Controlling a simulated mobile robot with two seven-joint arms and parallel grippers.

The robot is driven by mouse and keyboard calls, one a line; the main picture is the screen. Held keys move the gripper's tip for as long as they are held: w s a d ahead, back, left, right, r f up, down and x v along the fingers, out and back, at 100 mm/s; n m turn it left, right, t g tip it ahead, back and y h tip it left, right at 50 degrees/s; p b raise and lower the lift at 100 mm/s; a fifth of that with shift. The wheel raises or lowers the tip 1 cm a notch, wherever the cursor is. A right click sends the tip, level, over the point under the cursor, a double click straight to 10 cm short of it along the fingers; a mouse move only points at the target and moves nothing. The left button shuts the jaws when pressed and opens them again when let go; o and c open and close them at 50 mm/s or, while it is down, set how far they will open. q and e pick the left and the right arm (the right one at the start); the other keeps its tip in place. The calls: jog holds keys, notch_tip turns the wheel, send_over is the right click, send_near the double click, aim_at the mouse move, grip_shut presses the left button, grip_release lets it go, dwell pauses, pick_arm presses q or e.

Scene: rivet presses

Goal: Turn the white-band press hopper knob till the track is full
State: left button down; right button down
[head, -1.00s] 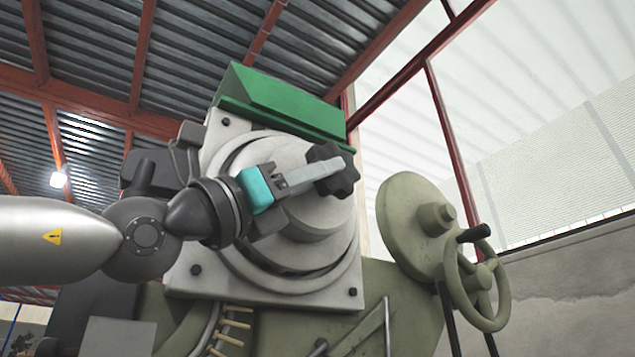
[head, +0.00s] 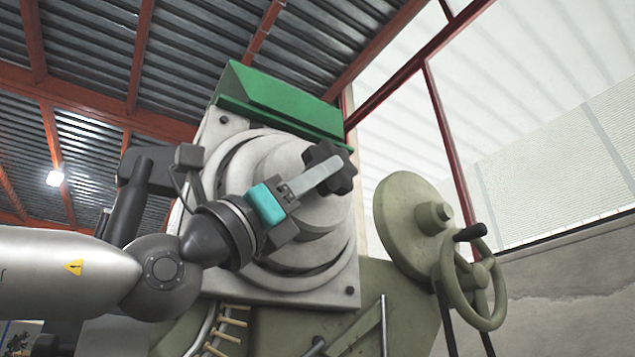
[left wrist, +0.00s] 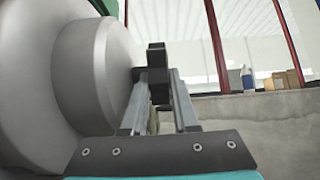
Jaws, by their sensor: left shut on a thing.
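The black lobed knob (head: 346,182) sticks out from the centre of the round grey hopper drum (head: 285,160), under a green hopper top (head: 280,105). My left gripper (head: 326,172) reaches in from the left with its fingers shut on the knob. In the left wrist view the knob (left wrist: 157,62) sits between the two finger ends, beside the drum (left wrist: 95,70). A sloping track (head: 225,338) with several tan pieces shows at the bottom; how full it is cannot be told. No white band is clearly visible. My right gripper is not in view.
A green-grey flywheel (head: 415,215) and a handwheel (head: 474,290) with a black handle stand right of the hopper. A concrete wall (head: 560,280) is behind them. In the left wrist view, small boxes and a bottle stand on a ledge at right.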

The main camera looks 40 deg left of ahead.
pick_arm(q)
jog(key=c, duration=0.9)
grip_release()
jog(key=shift+c, duration=0.2)
jog(key=v, duration=1.5)
